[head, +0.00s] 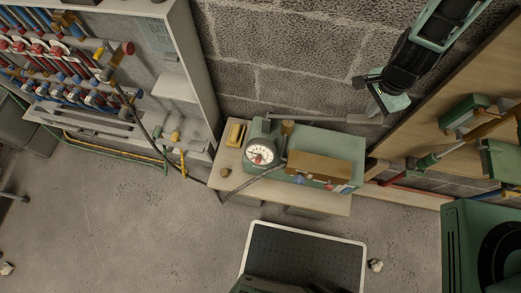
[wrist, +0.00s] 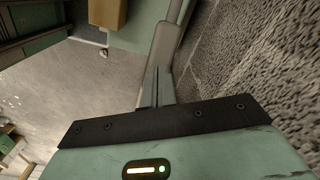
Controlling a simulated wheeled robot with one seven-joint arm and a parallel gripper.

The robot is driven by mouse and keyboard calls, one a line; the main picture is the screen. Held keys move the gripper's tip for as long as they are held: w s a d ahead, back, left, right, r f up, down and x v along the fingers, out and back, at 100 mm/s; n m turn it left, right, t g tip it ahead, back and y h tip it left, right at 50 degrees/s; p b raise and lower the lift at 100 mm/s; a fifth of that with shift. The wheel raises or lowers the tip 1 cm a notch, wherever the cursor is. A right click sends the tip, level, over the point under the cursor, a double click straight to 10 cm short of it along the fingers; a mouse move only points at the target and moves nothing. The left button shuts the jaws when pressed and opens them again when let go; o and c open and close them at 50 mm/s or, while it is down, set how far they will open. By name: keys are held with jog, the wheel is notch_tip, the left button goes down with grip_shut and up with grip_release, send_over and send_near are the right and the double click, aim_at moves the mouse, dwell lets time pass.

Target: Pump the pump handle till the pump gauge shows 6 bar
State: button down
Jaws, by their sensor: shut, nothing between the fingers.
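The pump (head: 325,145) is a green box unit on a small wooden bench. Its round white pump gauge (head: 259,152) faces up at the left end; the needle is too small to read. The pump handle (head: 310,118) is a long grey bar along the wall side of the pump, with a thicker grip at its right end. My gripper (head: 380,112) is shut and empty by that grip end. In the wrist view the grey handle grip (wrist: 166,42) lies just beyond the shut fingers (wrist: 155,86); I cannot tell whether they touch.
A block wall (head: 290,60) stands close behind the pump. A rack of valves and pipes (head: 70,60) is at the left. A leaning wooden board with tools (head: 450,110) is at the right.

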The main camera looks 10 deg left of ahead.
aim_at(365, 118)
jog(key=shift+a+f+b, duration=0.1)
jog(key=shift+f+b, duration=2.55)
jog(key=shift+f, duration=1.25)
notch_tip(365, 118, up, 8)
jog(key=p, duration=0.7)
jog(key=shift+f, duration=0.25)
jog(key=shift+f+b, duration=2.7)
jog(key=shift+f, duration=1)
